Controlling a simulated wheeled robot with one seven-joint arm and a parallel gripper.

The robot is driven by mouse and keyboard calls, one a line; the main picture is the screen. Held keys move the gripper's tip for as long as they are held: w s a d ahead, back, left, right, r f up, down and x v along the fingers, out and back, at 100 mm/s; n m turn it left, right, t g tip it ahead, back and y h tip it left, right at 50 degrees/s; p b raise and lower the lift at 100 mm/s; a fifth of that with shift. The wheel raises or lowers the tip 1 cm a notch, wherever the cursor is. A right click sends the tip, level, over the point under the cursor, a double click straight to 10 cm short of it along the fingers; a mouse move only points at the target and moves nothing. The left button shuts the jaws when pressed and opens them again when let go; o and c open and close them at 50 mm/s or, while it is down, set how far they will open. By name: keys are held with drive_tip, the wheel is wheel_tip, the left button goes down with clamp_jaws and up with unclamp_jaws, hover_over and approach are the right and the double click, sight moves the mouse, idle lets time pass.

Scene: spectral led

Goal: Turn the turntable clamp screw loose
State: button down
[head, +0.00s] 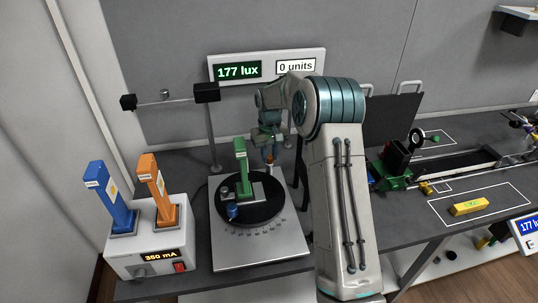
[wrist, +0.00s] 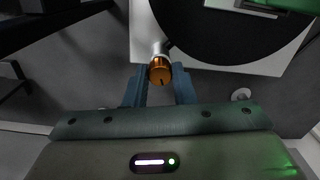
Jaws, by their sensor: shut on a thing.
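The turntable (head: 262,212) is a black disc on a pale base plate (head: 283,246) with angle marks. In the wrist view the dark disc (wrist: 215,40) fills the top. The clamp screw (wrist: 159,72) is an orange-copper knob on a short silver shaft at the plate's edge; it shows small in the head view (head: 270,158). My gripper (wrist: 160,86) has its two blue-grey fingers on either side of the knob and is shut on it. In the head view my gripper (head: 269,146) points down behind the disc, partly hidden by my arm.
A green LED holder (head: 241,158) and a small blue knob (head: 232,212) are on the disc. A power box (head: 145,240) holding blue and orange sticks stands left. A display (head: 240,70) reads 177 lux. A rail bench (head: 455,165) and yellow block (head: 468,207) are right.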

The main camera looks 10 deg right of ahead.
sight(269, 156)
drive_tip(key=n, duration=0.5)
drive_tip(key=shift+r, duration=0.1)
drive_tip(key=shift+n, duration=0.4)
drive_tip(key=c, duration=1.2)
unclamp_jaws()
wheel_tip(269, 156, up, 14)
drive_tip(key=shift+b, duration=0.4)
